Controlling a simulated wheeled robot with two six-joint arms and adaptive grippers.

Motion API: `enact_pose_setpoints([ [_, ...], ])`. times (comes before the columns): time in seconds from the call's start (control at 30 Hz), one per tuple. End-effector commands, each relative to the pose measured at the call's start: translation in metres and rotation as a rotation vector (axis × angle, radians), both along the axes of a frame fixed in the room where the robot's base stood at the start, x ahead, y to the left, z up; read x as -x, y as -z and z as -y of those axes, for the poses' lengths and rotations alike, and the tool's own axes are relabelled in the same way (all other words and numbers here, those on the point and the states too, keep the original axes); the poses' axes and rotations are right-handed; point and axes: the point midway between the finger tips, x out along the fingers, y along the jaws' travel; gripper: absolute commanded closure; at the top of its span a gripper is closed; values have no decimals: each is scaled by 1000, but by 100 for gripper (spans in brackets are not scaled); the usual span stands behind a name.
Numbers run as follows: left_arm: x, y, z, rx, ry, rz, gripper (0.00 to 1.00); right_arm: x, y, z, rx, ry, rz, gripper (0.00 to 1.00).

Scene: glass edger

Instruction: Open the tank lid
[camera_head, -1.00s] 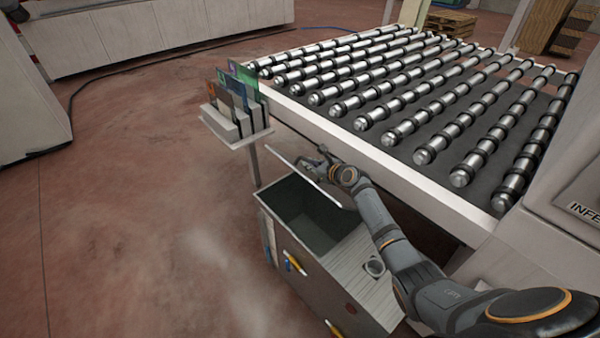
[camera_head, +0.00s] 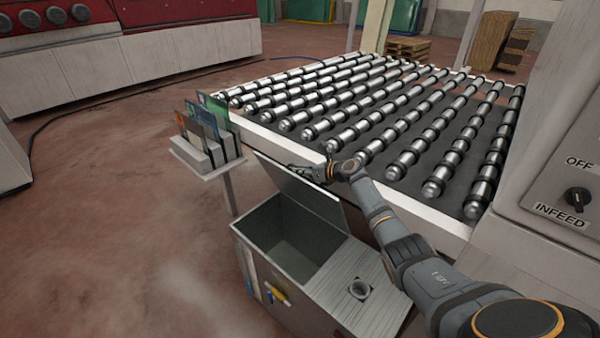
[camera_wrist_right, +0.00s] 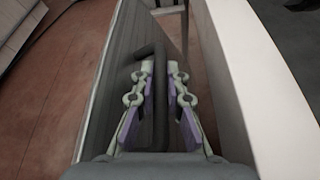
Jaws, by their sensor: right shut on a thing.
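The grey tank (camera_head: 285,238) stands on the floor beside the roller table. Its lid (camera_head: 302,192) is raised and tilted up along the side nearest the rollers, and the empty-looking grey inside shows. My right gripper (camera_head: 318,172) is at the upper part of the lid, on the roller-table side. In the right wrist view, the right gripper (camera_wrist_right: 160,98) is shut on a dark handle (camera_wrist_right: 158,75) on the lid face (camera_wrist_right: 122,75). My left gripper is not in view.
The roller table (camera_head: 262,134) runs close behind the raised lid. A small stand (camera_head: 205,172) with coloured plates is left of the lid. A panel with an infeed knob (camera_head: 577,200) stands at right.

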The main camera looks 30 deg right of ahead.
Motion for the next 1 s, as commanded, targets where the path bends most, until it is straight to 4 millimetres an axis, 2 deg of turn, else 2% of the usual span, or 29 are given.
enact_pose_setpoints([
  [0.17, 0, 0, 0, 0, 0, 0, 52, -1, -2, 1, 2, 1, 4, 100],
  [0.2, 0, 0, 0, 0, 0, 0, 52, -1, -2, 1, 2, 1, 4, 82],
  [0.23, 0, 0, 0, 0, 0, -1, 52, -1, -2, 1, 2, 1, 4, 78],
  [0.63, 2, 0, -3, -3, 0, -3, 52, 6, -2, 4, 5, 2, 0, 78],
  [0.77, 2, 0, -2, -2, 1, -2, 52, 23, -8, 12, 9, 1, 1, 78],
  [1.0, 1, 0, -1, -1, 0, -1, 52, 71, -31, 33, 11, 0, -1, 78],
])
